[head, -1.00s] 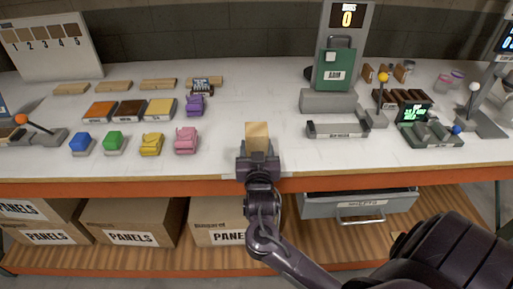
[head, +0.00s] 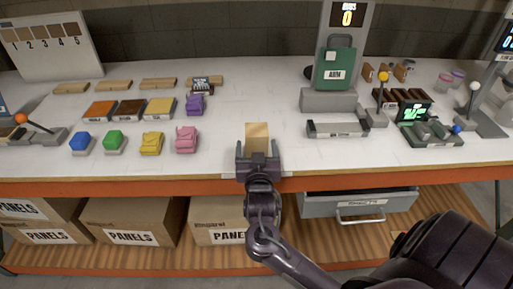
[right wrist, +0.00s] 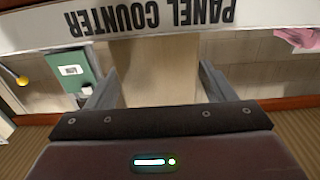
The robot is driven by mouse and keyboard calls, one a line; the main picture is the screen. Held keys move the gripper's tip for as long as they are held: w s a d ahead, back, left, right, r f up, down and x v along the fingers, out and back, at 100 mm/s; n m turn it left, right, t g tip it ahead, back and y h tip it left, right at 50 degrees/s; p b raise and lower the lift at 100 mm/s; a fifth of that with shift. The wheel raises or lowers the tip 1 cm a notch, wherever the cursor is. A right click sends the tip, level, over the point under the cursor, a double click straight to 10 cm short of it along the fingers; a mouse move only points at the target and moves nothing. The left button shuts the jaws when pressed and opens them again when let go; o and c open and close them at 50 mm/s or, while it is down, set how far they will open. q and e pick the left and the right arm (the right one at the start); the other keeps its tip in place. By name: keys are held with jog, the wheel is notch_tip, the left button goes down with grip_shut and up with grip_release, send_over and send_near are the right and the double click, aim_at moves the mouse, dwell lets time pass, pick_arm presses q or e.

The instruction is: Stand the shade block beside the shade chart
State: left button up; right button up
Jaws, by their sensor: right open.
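A tan wooden block (head: 257,133), which I take for the shade block, is at the front middle of the white counter. My right gripper (head: 257,152) is at the counter's front edge, its fingers open on either side of the block's near end. In the right wrist view the block (right wrist: 155,80) lies between the two spread fingers, with gaps at the sides. Whether it stands or lies flat I cannot tell. The shade chart (head: 48,62), a pale board with brown swatches numbered 1 to 5, stands at the back left. My left gripper is not in view.
Colored blocks, including a pink one (head: 186,140), and framed swatches (head: 160,108) fill the left side. Wooden strips (head: 115,85) lie behind them. A grey stand with a green panel (head: 335,70) and a grey tray (head: 338,129) are right. The counter's middle is clear.

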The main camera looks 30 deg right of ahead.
jog(key=b+v, duration=0.1)
jog(key=v, duration=1)
jog(key=shift+s+a, duration=0.25)
jog(key=shift+f, duration=0.1)
